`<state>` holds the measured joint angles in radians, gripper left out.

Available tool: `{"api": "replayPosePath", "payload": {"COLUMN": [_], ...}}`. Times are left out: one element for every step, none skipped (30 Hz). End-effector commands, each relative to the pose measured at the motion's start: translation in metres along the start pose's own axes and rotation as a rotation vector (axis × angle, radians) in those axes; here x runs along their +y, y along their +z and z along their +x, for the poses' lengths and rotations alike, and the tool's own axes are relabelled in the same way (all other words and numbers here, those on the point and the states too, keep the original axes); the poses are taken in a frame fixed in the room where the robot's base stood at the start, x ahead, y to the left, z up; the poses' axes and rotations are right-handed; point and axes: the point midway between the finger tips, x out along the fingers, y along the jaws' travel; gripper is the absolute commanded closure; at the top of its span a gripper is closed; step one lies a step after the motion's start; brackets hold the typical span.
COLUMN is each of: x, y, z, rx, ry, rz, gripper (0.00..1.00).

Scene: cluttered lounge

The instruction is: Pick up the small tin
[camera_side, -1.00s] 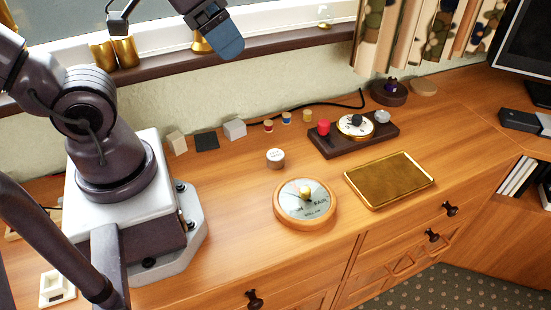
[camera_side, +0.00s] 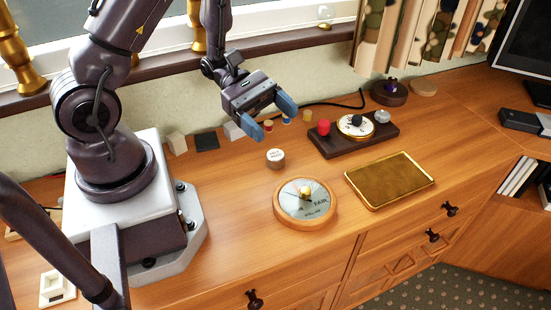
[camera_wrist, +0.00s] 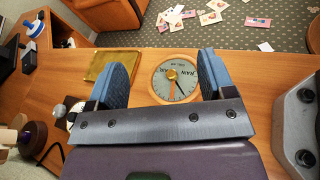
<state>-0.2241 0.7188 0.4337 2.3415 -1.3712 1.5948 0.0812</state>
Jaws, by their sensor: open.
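The small tin (camera_side: 275,159) is a short round grey tin with a pale, printed lid. It stands upright on the wooden cabinet top in the side view, behind the round dial instrument. My gripper (camera_side: 269,117) is open and empty, its blue fingers spread above the cabinet, above and a little behind the tin in the picture. They are apart from it. In the wrist view my gripper (camera_wrist: 161,72) shows its two blue fingers wide apart with nothing held. I cannot make out the tin in that view; the gripper body may hide it.
The dial instrument (camera_side: 305,209) stands in front of the tin, with a brass tray (camera_side: 390,182) to its right. A dark wooden stand (camera_side: 328,147) with a red knob is right of the tin. Small blocks and spools line the back. Bare wood surrounds the tin.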

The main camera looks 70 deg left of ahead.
Motion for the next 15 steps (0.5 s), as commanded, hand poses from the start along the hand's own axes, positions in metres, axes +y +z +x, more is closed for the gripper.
{"api": "replayPosePath", "payload": {"x": [0.002,0.004,0.006,0.006,0.006,0.006,0.005,0.003,0.001,-0.001,-0.004,-0.006,-0.008,-0.009,-0.011], "y": [-0.021,-0.032,-0.045,-0.056,-0.066,-0.080,-0.091,-0.101,-0.114,-0.122,-0.130,-0.139,-0.144,-0.148,-0.152], "z": [-0.005,-0.009,-0.013,-0.018,-0.022,-0.028,-0.033,-0.037,-0.044,-0.049,-0.053,-0.058,-0.061,-0.064,-0.066], "rx": [0.003,0.006,0.012,0.017,0.025,0.037,0.048,0.060,0.077,0.089,0.102,0.116,0.126,0.134,0.141], "ry": [0.073,0.116,0.171,0.212,0.252,0.304,0.342,0.378,0.424,0.456,0.483,0.515,0.533,0.549,0.566], "rz": [-0.074,-0.106,-0.144,-0.172,-0.198,-0.229,-0.251,-0.271,-0.294,-0.309,-0.321,-0.332,-0.339,-0.343,-0.348], "gripper": [0.24,0.24,0.24,0.24,0.24,0.24,0.24,0.24,0.24,0.24,0.24,0.24,0.24,0.24,0.24]}}
